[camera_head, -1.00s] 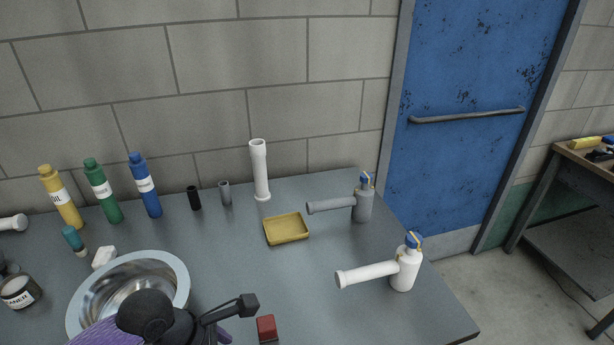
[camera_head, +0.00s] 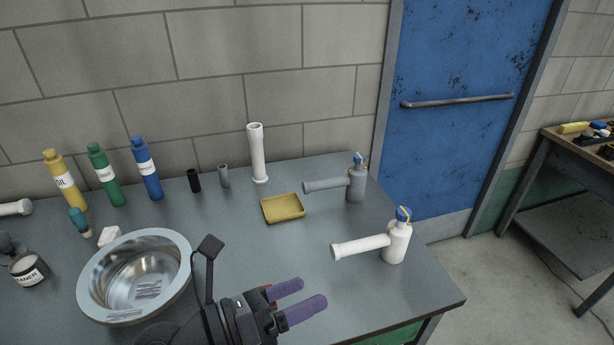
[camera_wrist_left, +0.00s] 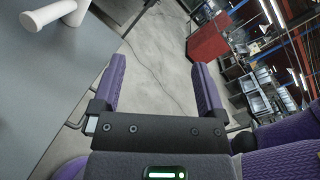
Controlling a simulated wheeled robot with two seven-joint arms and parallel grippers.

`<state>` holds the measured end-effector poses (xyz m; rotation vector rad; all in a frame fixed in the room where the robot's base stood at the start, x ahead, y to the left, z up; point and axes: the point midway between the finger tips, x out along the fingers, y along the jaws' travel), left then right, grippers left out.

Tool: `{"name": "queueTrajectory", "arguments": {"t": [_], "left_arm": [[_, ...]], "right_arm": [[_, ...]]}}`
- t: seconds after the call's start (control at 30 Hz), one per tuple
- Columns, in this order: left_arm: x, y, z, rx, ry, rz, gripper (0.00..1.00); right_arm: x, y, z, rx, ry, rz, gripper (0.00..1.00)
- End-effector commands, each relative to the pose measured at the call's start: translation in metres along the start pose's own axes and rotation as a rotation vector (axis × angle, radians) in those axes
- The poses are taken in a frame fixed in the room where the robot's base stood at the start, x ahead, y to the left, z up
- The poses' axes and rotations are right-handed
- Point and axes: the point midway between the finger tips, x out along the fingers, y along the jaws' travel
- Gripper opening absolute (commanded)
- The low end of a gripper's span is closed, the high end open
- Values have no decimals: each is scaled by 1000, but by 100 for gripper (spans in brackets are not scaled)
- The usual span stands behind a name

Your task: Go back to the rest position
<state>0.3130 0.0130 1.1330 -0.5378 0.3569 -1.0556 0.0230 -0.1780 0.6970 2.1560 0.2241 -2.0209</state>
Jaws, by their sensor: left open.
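My left gripper (camera_head: 313,289) is over the front of the grey worktop in the head view, its purple fingers spread and pointing right. In the left wrist view my left gripper (camera_wrist_left: 158,68) is open, with nothing between its fingers but the concrete floor beyond. It is apart from the white pump dispenser (camera_head: 396,243) behind it to the right. My right gripper is in neither view.
A metal bowl (camera_head: 92,293) stands left of the gripper. A yellow tray (camera_head: 283,208), a grey dispenser (camera_head: 356,185) and a white pipe (camera_head: 257,155) stand farther back. Several bottles line the left, including a blue bottle (camera_head: 148,172). A blue door (camera_head: 465,60) is beyond.

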Motion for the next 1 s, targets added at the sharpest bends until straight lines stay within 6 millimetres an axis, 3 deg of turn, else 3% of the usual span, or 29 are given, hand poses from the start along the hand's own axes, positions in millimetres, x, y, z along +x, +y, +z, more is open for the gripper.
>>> {"name": "queueTrajectory", "arguments": {"t": [0.07, 0.13, 0.2, 0.23, 0.3, 0.4, 0.53, 0.67, 0.7, 0.73, 0.8, 1.0], "left_arm": [[-6, -4, 34, -249, -272, 11, 93], [-26, 11, 62, -544, -558, 57, 93], [-60, 40, 71, -898, -858, 148, 93], [-77, 55, 65, -1053, -977, 202, 93], [-110, 82, 36, -1385, -1209, 345, 93], [-141, 96, -20, -1753, -1422, 561, 93], [-163, 84, -87, -2099, -1573, 842, 93], [-175, 54, -142, -2363, -1635, 1139, 93], [-178, 41, -155, 2371, 1597, -1204, 93], [-179, 35, -166, 2325, 1540, -1223, 93], [-175, 63, -192, 2317, 1547, -1246, 93], [-175, 116, -273, 2280, 1526, -1306, 93]], "right_arm": [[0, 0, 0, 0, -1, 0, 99], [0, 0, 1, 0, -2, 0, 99], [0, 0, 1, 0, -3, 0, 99], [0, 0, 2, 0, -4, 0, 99], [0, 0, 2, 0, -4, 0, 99], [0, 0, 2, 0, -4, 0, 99], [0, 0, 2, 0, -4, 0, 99], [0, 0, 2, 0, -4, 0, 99], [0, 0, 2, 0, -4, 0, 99], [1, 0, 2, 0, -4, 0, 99], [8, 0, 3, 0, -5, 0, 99], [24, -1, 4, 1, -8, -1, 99]]}}
